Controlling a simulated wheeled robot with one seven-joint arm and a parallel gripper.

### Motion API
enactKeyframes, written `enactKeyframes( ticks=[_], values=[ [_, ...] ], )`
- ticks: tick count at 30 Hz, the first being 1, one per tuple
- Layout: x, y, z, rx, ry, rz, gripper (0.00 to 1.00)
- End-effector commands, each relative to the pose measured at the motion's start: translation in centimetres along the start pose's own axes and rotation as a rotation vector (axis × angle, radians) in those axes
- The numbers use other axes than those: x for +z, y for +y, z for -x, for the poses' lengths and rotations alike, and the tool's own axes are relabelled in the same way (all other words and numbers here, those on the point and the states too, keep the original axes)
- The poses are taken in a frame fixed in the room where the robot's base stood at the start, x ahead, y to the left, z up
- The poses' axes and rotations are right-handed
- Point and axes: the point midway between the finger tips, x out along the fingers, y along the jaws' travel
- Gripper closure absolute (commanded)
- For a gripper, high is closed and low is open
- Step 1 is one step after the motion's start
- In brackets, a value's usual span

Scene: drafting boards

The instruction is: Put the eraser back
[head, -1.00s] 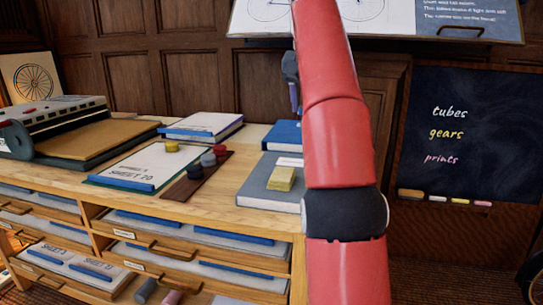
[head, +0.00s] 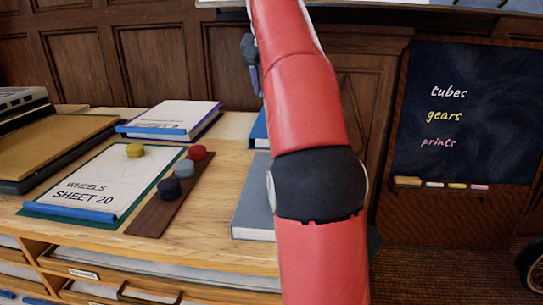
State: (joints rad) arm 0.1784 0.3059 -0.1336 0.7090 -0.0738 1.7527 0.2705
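A brown block that looks like a chalkboard eraser (head: 407,182) lies at the left end of the ledge under the chalkboard (head: 470,110), beside several chalks. A second candidate, a yellow block on the grey book (head: 253,205), shows only in the earlier head view; my arm now covers most of that book. My gripper (head: 254,78) shows only as a dark piece and a thin purplish part behind my red arm, above the back of the cabinet. Its fingertips are not clear, and I cannot tell whether it holds anything.
A blue book (head: 258,130) is partly behind my arm.

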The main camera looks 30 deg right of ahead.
Motion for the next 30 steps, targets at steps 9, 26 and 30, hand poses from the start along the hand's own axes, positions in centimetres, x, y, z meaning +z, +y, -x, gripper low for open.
enactKeyframes(
  ticks=[9,26,30],
  values=[
    [2.2,0.1,-5.0,0.001,-0.003,0.001,0.66],
    [5.9,0.0,-13.9,0.001,-0.001,0.001,0.66],
    [6.6,0.0,-15.7,0.001,-0.001,0.0,0.66]
  ],
)
